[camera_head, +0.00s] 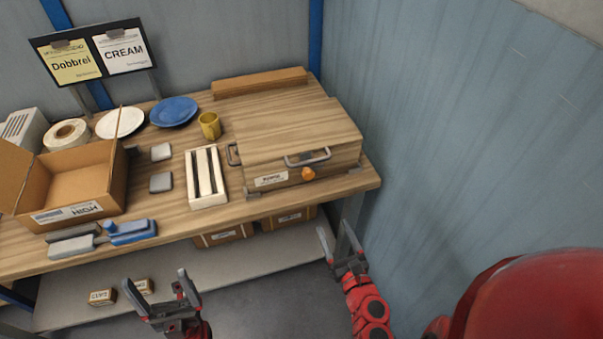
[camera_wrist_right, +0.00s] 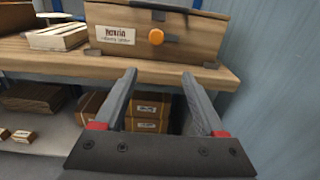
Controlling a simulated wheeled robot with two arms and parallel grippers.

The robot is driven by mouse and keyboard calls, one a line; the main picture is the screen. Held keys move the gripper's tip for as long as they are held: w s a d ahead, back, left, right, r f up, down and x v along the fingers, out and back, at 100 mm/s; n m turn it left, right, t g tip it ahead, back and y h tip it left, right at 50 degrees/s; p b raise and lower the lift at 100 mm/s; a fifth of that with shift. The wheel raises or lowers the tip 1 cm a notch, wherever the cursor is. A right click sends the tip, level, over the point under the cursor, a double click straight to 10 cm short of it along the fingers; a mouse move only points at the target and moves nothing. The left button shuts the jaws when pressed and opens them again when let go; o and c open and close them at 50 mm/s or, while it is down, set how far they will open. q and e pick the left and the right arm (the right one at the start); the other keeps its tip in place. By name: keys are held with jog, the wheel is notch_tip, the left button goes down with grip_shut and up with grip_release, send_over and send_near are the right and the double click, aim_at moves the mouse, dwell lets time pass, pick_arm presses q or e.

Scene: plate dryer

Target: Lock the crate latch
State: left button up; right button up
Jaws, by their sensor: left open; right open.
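A wooden crate (camera_head: 300,145) with its flat lid on top stands at the right end of the workbench. An orange round latch knob (camera_head: 308,174) sits on its front face, right of a white label; it also shows in the right wrist view (camera_wrist_right: 156,37). A grey handle (camera_head: 307,158) is above the knob. My left gripper (camera_head: 162,296) is open and empty, in front of the bench and low. My right gripper (camera_head: 340,243) is open and empty, in front of the bench, below and right of the crate. In the right wrist view its fingers (camera_wrist_right: 160,100) point toward the crate, apart from it.
The bench (camera_head: 240,212) also holds an open cardboard box (camera_head: 80,175), a slotted white rack (camera_head: 206,178), a yellow mug (camera_head: 210,125), a blue plate (camera_head: 174,111) and a blue tool (camera_head: 130,231). Boxes sit on the lower shelf. A blue wall (camera_head: 440,130) stands right of the bench.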

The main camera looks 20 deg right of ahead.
jog(key=r, duration=0.1)
jog(key=p, duration=0.3)
send_near(310, 176)
jog(key=w, duration=0.3)
jog(key=w+p, duration=0.1)
jog(key=w, duration=0.3)
jog(key=shift+w+a+f, duration=0.15)
jog(key=shift+a, duration=0.05)
jog(key=shift+w, duration=0.6)
grip_shut()
